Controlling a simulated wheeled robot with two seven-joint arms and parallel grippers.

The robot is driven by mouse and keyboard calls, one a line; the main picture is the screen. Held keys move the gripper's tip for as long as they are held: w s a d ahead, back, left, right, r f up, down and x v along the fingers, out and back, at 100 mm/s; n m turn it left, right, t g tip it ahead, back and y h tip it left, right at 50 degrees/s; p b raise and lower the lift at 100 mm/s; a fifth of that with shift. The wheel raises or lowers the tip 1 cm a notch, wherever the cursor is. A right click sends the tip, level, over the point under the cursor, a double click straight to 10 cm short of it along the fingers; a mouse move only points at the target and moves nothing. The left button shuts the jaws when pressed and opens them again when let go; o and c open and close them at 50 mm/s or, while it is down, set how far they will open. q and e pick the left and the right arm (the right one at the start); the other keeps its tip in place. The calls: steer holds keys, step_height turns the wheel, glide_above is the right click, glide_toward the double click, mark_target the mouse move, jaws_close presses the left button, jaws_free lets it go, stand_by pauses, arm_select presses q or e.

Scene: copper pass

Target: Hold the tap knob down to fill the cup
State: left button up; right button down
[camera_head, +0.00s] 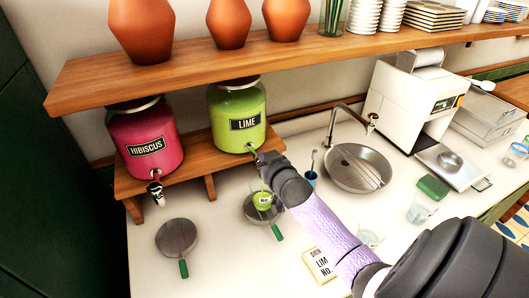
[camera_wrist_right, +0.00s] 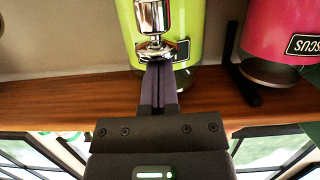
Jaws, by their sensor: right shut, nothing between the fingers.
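The lime dispenser (camera_head: 236,104) is a jar of green drink on the wooden shelf; it also shows upside down in the right wrist view (camera_wrist_right: 195,25). Its chrome tap (camera_wrist_right: 153,20) is in front of my right gripper (camera_wrist_right: 159,68). In the head view my right gripper (camera_head: 260,157) is at the tap and hides most of it. Its fingers are shut with nothing between them and their tips meet the tap's chrome part; whether they press it I cannot tell. The clear cup (camera_head: 262,198) with green drink stands below on a round tray (camera_head: 251,211). My left gripper is not in view.
A pink hibiscus dispenser (camera_head: 143,128) with its own tap (camera_head: 156,190) stands to the left. An empty round tray (camera_head: 176,238) is below it. A card (camera_head: 318,264), a blue cup (camera_head: 311,178) and a sink (camera_head: 352,157) are to the right.

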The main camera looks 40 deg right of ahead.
stand_by(0.5)
step_height(320, 180, up, 4)
steer(key=p, duration=0.4)
steer(key=shift+w, duration=0.1)
steer(key=p+v, duration=0.1)
steer(key=v, duration=0.9)
